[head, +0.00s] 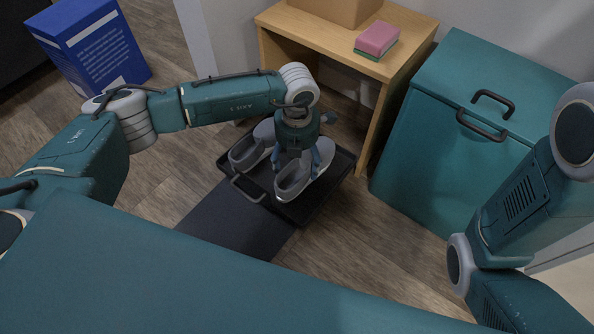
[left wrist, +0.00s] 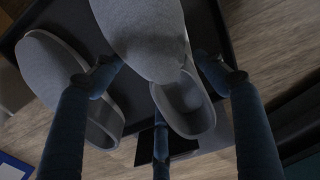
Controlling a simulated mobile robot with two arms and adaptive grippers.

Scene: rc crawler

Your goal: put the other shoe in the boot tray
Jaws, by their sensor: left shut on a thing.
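The black boot tray (head: 338,172) lies on the floor in front of the wooden bench. One grey shoe (head: 243,155) sits at the left of the tray; it also shows in the left wrist view (left wrist: 62,75). The other grey shoe (head: 291,183) is at the tray's right part. My left gripper (head: 305,167) is above this second shoe and shut on it. In the left wrist view the second shoe (left wrist: 190,105) lies between the fingers. I cannot tell whether its sole touches the tray. My right gripper is outside both views.
A dark mat (head: 235,225) lies in front of the tray. A wooden bench (head: 392,68) with a pink and green sponge (head: 377,40) stands behind. A teal lidded bin (head: 430,150) is at the right, a blue box (head: 90,45) at upper left. Bare floor shows left of the tray.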

